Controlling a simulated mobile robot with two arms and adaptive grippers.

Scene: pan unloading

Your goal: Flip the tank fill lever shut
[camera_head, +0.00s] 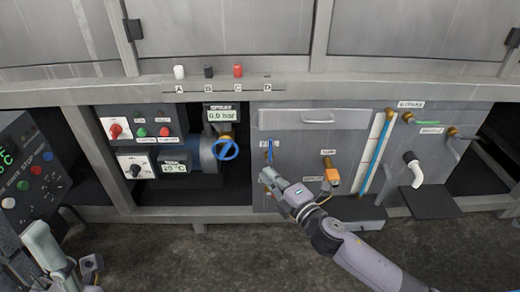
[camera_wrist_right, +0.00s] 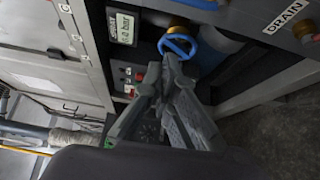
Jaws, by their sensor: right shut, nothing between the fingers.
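A small blue lever (camera_head: 269,152) stands upright on the grey tank panel (camera_head: 300,145), below a white label too small to read. It looks like the fill lever, but I cannot confirm this. My right gripper (camera_head: 267,176) is just below it, shut and empty. In the right wrist view the closed fingertips (camera_wrist_right: 172,66) overlap the view of the blue handwheel (camera_wrist_right: 178,45); contact cannot be told. The handwheel also shows in the head view (camera_head: 225,149), left of the gripper. My left gripper (camera_head: 62,262) is at the lower left, its fingers unclear.
An orange-handled valve (camera_head: 332,175) is right of the gripper. Further right are a level gauge (camera_head: 377,150), a green lever (camera_head: 409,118) and a white spout (camera_head: 412,168). A control box (camera_head: 28,165) stands at the left. The floor (camera_head: 190,255) in front is clear.

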